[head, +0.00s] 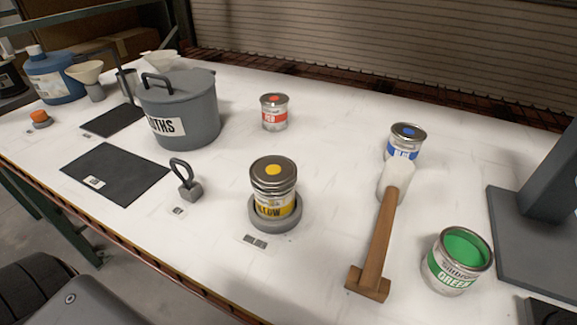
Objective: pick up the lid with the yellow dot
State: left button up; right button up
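The lid with the yellow dot (273,172) is on top of the yellow-labelled can (276,206) near the middle of the table. It looks level and covers the can's mouth; I cannot tell how firmly it is seated. The can stands upright in a round grey holder (274,222). Neither of my grippers shows in the head view.
A mallet (381,235) lies right of the yellow can, its white head by the blue can (405,141). An open green can (458,261) stands front right, a red can (274,112) behind. A grey pot (180,108) and weight (187,182) stand left.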

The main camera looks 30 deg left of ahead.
aim_at(272, 171)
jog(key=z, duration=0.05)
jog(key=k, duration=0.5)
jog(key=u, duration=2.85)
jog(key=k, duration=1.65)
jog(key=z, duration=1.9)
